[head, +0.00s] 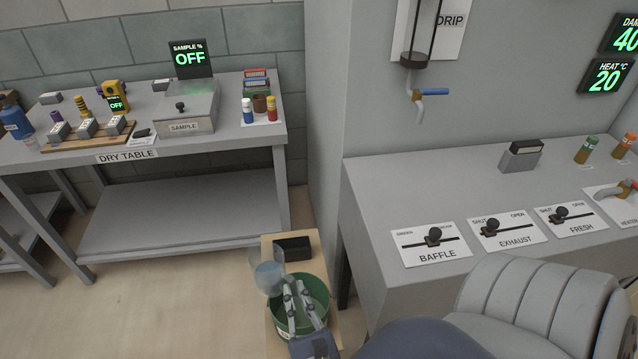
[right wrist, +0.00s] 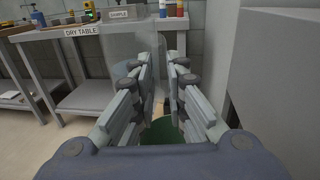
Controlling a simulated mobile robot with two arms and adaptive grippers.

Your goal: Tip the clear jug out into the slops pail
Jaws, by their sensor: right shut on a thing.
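The clear jug (head: 269,277), with bluish liquid in it, is at the tips of my right gripper (head: 295,289) in the head view. The gripper is shut on it. The jug is at the far left rim of the green slops pail (head: 319,287), partly over it; its exact tilt is hard to tell. In the right wrist view the jug (right wrist: 122,70) shows faintly beyond the fingers (right wrist: 160,72), and part of the green pail (right wrist: 161,132) shows below them. The fingers hide part of the pail's inside. My left gripper is not in view.
The pail stands on a wooden stand (head: 272,322) with a black box (head: 292,248) behind it. The dry table (head: 215,146) is at the back left. A grey counter (head: 455,190) with sliders stands close on the right. Bare floor lies to the left.

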